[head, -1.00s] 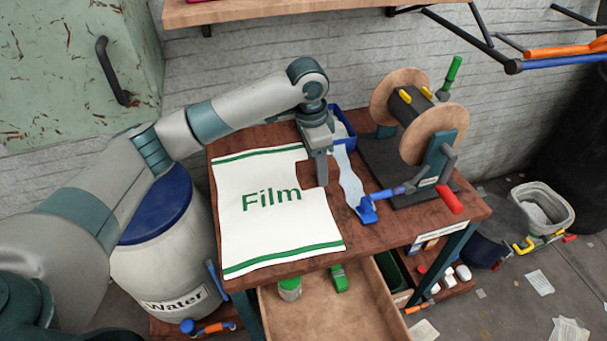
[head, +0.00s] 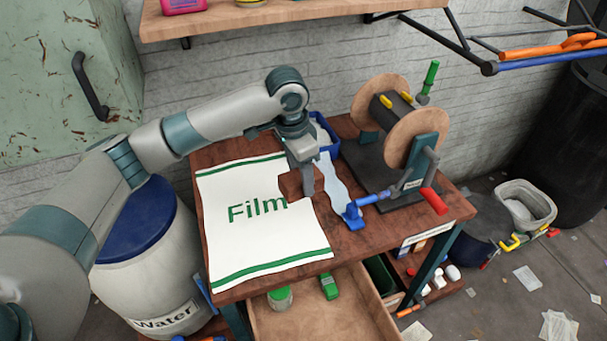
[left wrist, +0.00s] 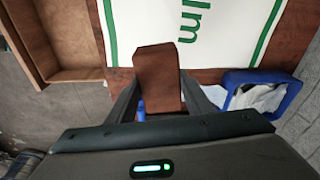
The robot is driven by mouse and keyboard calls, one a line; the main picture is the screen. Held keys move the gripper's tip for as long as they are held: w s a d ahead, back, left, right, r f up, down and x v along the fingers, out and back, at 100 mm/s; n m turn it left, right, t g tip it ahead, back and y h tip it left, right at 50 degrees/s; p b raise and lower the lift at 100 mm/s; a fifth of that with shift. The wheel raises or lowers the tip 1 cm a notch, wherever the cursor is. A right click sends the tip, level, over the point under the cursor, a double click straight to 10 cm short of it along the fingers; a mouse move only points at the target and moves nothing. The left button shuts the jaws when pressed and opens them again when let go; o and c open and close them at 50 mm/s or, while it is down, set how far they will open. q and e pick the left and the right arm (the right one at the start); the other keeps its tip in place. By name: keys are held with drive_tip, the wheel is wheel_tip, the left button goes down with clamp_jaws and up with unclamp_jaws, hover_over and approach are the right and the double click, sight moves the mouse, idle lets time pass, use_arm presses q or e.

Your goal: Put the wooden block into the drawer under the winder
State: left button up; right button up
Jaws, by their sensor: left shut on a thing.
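The wooden block (head: 297,185) is reddish brown and shows in front of the white Film sheet in the head view. It also shows between my fingers in the left wrist view (left wrist: 157,72). My left gripper (head: 308,190) is shut on it over the table. The winder (head: 392,125), with wooden discs and a red-handled crank, stands right of the gripper. The drawer (head: 330,318) under the table is pulled open, with bare floor at its middle. The open drawer also shows at upper left in the left wrist view (left wrist: 85,76). My right gripper is out of view.
A green-lidded jar (head: 280,298) and a green object (head: 328,285) sit at the drawer's back. A blue bin (head: 331,148) and a blue-handled tool (head: 352,216) are on the table. A water barrel (head: 150,270) stands left; a shelf (head: 230,22) hangs above.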

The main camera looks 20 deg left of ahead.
use_arm(q)
drive_tip(key=s+a+r+n, duration=0.1)
drive_tip(key=s+n, duration=0.3)
drive_tip(key=s, duration=0.4)
drive_tip(key=s+a+r+n+y, duration=0.1)
drive_tip(key=s+n, duration=0.4)
drive_tip(key=s, duration=0.3)
drive_tip(key=shift+s+a+r, duration=0.15)
drive_tip(key=shift+a+r, duration=0.1)
drive_tip(key=shift+d, duration=0.1)
